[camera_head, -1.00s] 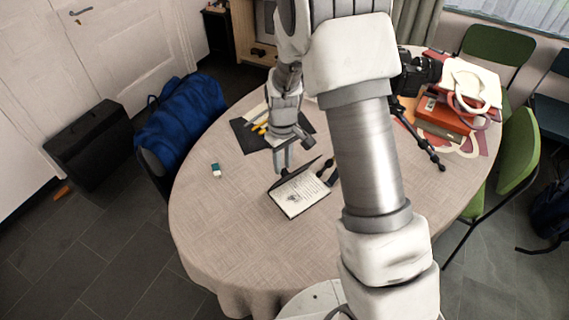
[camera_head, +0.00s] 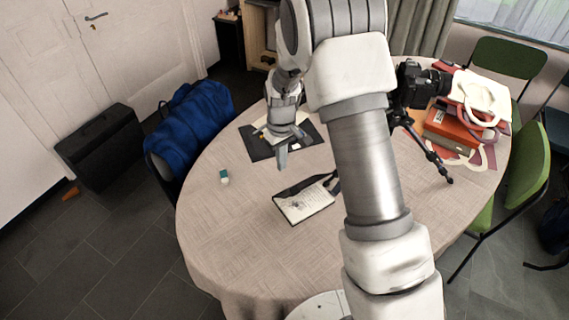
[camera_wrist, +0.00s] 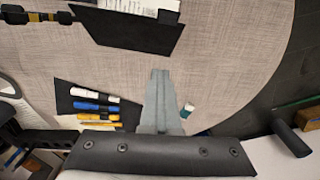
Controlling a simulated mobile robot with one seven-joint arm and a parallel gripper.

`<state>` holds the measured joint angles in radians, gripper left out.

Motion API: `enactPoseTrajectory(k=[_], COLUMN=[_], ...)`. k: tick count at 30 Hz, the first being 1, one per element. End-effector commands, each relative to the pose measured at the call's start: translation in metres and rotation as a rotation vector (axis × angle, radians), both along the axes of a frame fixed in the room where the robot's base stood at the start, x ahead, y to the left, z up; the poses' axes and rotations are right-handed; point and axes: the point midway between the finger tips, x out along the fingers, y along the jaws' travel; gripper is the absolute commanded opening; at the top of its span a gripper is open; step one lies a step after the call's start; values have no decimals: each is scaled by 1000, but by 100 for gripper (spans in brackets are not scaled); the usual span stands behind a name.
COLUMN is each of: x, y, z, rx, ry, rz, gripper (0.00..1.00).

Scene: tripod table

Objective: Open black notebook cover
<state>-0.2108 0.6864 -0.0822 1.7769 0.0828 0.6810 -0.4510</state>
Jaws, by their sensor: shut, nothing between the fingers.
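The black notebook (camera_head: 308,205) lies open on the round table, with a white written or drawn page facing up. Its black cover (camera_head: 299,186) is swung back along the page's far edge; I cannot tell whether it rests fully flat. The cover also shows at the top of the wrist view (camera_wrist: 130,32), with part of the white page (camera_wrist: 148,4) beyond it. My gripper (camera_head: 282,166) is shut and empty, just beyond the cover and apart from it. In the wrist view its fingers (camera_wrist: 160,75) are together over bare tablecloth.
Markers (camera_wrist: 95,100) lie on a dark sheet (camera_head: 262,149) behind my gripper. A small teal-and-white item (camera_head: 224,177) lies to the left. A camera (camera_head: 418,82) on a tripod and stacked books (camera_head: 448,125) stand on the right. The table's left and front are clear.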

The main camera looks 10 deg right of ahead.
Motion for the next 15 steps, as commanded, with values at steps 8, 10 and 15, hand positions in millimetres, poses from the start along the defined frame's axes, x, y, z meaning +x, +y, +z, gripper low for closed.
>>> enactPoseTrajectory(k=[8, 10, 15], x=[6, 8, 16], y=[3, 5, 10], z=[0, 0, 0], rx=[0, -1, 0], ry=[0, 1, 0], rz=[0, 0, 0], gripper=[0, 0, 0])
